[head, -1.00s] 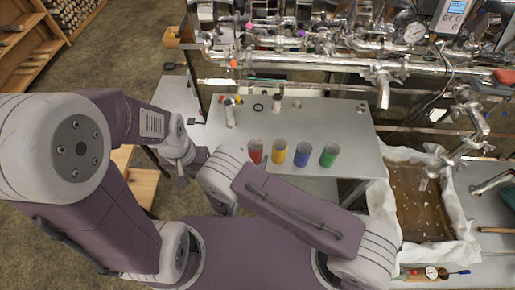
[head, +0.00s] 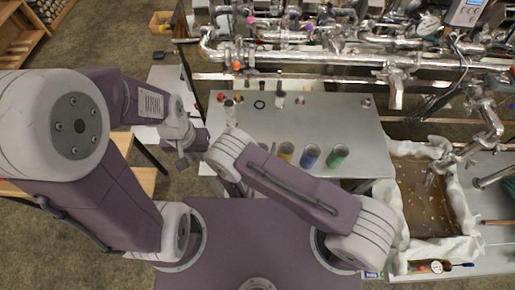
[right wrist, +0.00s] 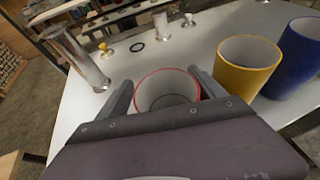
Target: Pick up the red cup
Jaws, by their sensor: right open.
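The red cup (right wrist: 166,90) stands upright on the grey table (head: 355,135), its red rim and pale inside showing in the right wrist view. My right gripper (right wrist: 160,77) is open, with one finger on each side of the red cup; I cannot tell whether they touch it. In the head view my right arm hides most of the red cup and the right gripper. My left gripper (head: 187,160) hangs left of the table, away from the cups; its jaws are too unclear to read.
The yellow cup (right wrist: 245,65) stands close right of the red one, then the blue cup (right wrist: 294,60) and the green cup (head: 337,156). A metal cylinder (right wrist: 78,58) and small items stand farther back. Pipes run behind the table; a lined pan (head: 425,200) is at right.

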